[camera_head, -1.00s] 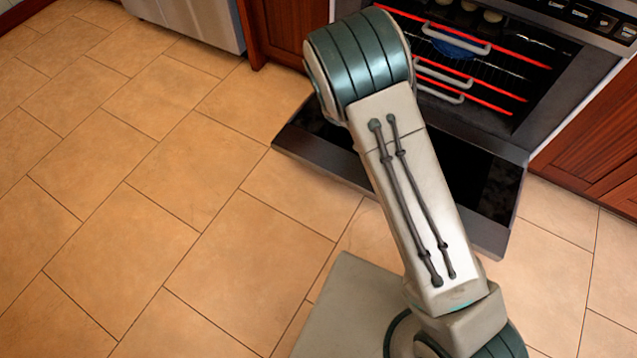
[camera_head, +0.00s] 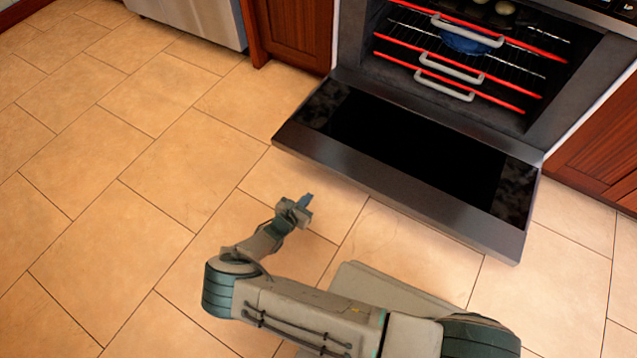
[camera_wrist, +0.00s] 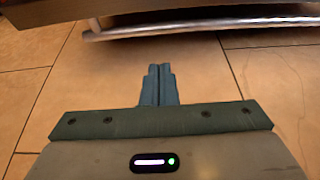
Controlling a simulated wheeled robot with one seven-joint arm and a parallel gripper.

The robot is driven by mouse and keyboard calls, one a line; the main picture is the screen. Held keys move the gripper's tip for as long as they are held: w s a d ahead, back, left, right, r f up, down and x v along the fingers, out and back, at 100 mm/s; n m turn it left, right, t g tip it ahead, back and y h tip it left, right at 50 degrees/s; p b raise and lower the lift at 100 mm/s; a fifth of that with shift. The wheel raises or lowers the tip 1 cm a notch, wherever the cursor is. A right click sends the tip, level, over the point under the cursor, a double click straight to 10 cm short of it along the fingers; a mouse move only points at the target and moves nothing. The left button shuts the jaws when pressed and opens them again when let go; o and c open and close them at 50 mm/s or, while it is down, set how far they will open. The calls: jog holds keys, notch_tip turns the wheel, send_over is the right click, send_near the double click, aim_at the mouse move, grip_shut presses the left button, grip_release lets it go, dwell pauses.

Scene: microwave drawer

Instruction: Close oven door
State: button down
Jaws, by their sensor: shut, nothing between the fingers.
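The oven door (camera_head: 405,160) is hinged at its bottom edge and hangs wide open, lowered toward the floor in front of the oven (camera_head: 585,85). My gripper (camera_head: 306,201) is shut and empty, over the floor tiles, in front of the door's outer edge and toward its left end, apart from it. In the wrist view my shut fingers (camera_wrist: 158,70) point at a metal bar handle (camera_wrist: 200,28) at the top of the picture. A dark panel edge (camera_wrist: 60,20) lies above that handle. A gap of floor shows between fingertips and handle.
Inside the oven are racks with red front edges and grey handles (camera_head: 450,67), and a blue item (camera_head: 465,42). Wooden cabinets stand left (camera_head: 290,35) and right (camera_head: 600,145) of the oven. The tiled floor (camera_head: 130,170) at left is clear.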

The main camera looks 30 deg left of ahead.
jog(key=a+f+b+x, duration=0.1)
jog(key=b+x, duration=0.4)
jog(key=x, duration=0.4)
jog(key=shift+w+d+r+b, duration=0.1)
jog(key=shift+w+d+r, duration=0.05)
jog(key=shift+r, duration=0.6)
jog(key=shift+w+d+r+b, duration=0.1)
jog(key=shift+d+r, duration=0.1)
jog(key=shift+r, duration=0.55)
jog(key=shift+w+d+r+b, duration=0.1)
jog(key=shift+w+d+r, duration=0.05)
jog(key=shift+r, duration=0.6)
